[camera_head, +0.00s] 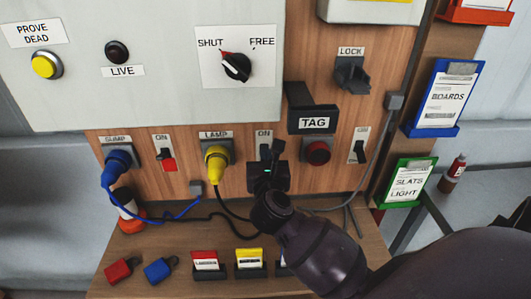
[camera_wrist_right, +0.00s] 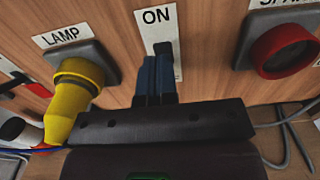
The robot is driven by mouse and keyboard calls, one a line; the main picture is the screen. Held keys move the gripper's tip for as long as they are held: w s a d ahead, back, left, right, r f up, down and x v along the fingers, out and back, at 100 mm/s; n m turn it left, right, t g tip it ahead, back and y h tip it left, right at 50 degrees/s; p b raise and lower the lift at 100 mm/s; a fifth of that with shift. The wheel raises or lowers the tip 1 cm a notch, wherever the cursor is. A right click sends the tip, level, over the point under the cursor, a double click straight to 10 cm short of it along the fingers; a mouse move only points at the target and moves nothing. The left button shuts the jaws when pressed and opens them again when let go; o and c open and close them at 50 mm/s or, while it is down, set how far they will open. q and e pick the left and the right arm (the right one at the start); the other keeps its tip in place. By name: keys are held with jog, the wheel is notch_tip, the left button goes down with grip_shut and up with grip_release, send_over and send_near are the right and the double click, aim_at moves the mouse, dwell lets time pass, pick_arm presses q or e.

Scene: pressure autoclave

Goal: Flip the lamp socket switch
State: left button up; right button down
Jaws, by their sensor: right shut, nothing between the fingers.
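The lamp socket (camera_head: 216,156) holds a yellow plug and sits under a LAMP label on the wooden panel; it also shows in the right wrist view (camera_wrist_right: 92,62). To its right is the lamp switch's white plate (camera_head: 263,136), marked ON, which also shows in the right wrist view (camera_wrist_right: 178,60). My right gripper (camera_head: 270,152) is shut and empty in front of the lower plate. In the right wrist view its fingertips (camera_wrist_right: 156,62) are just below a dark switch lever (camera_wrist_right: 162,47). The fingers partly hide the lever; contact and lever position cannot be told. My left gripper is out of view.
The sump socket (camera_head: 119,158) with a blue plug and its red switch (camera_head: 167,160) are at left. A red round socket (camera_head: 318,152) and another black switch (camera_head: 358,152) are at right. A black TAG holder (camera_head: 312,120) juts out above. Padlocks and cards lie below.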

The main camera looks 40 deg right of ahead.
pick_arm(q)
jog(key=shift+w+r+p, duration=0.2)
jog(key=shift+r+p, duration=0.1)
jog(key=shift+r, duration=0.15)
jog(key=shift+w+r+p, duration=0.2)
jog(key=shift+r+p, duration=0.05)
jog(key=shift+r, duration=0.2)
pick_arm(e)
jog(key=v, duration=0.6)
jog(key=shift+s+a, duration=0.15)
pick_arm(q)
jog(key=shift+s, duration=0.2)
